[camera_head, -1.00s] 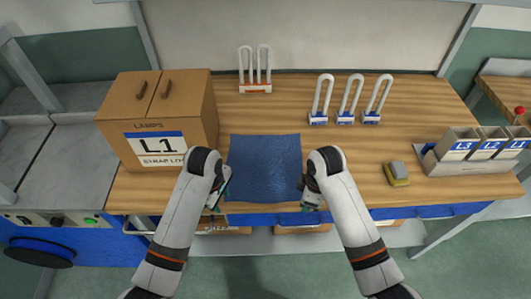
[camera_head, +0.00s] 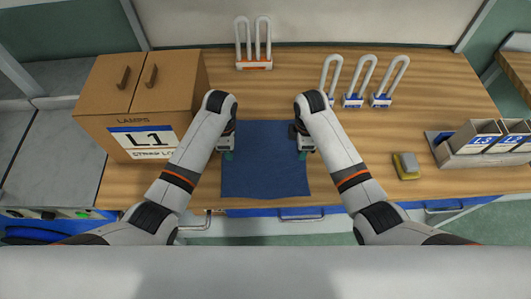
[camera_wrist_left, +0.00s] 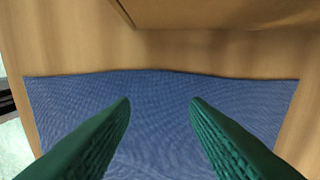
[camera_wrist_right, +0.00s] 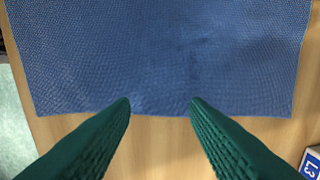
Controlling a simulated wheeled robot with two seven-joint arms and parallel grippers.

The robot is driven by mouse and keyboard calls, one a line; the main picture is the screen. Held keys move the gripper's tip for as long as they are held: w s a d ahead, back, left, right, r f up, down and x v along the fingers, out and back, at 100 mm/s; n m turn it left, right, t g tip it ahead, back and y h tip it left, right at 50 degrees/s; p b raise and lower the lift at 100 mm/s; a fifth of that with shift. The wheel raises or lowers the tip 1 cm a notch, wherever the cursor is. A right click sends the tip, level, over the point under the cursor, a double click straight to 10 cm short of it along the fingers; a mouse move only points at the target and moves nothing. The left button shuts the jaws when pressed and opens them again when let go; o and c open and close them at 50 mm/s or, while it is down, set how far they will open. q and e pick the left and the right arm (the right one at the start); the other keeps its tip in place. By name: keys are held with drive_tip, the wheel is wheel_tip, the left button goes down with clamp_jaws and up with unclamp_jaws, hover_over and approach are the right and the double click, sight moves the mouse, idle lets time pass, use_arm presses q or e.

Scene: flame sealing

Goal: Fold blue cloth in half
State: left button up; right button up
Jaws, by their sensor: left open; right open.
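The blue cloth (camera_head: 265,165) lies flat and spread out on the wooden bench; its fabric also fills much of the left wrist view (camera_wrist_left: 160,110) and the right wrist view (camera_wrist_right: 160,60). My left gripper (camera_head: 228,154) is open and empty at the cloth's left edge. Its green fingers (camera_wrist_left: 160,102) are over the fabric, with one cloth edge ahead of them. My right gripper (camera_head: 304,152) is open and empty at the cloth's right edge. Its green fingertips (camera_wrist_right: 160,103) appear close to that edge, with bare wood between the fingers. Contact with the cloth cannot be told.
A brown LAMPS box (camera_head: 140,100) stands close to the left of the cloth. White lamps stand in holders at the back (camera_head: 254,62) and back right (camera_head: 352,100). A yellow-and-grey block (camera_head: 405,166) and labelled bins (camera_head: 485,145) are at the right. Wood behind the cloth is clear.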

use_arm(q)
drive_tip(key=shift+w+f, duration=0.15)
drive_tip(key=shift+f, duration=0.65)
use_arm(e)
drive_tip(key=shift+w+f, duration=0.15)
drive_tip(key=shift+f, duration=0.65)
use_arm(q)
drive_tip(key=shift+f, duration=0.1)
use_arm(e)
drive_tip(key=shift+f, duration=0.1)
use_arm(q)
drive_tip(key=shift+f, duration=0.15)
use_arm(e)
drive_tip(key=shift+f, duration=0.15)
use_arm(q)
clamp_jaws()
use_arm(e)
clamp_jaws()
use_arm(q)
drive_tip(key=shift+r, duration=0.2)
use_arm(e)
drive_tip(key=shift+r, duration=0.2)
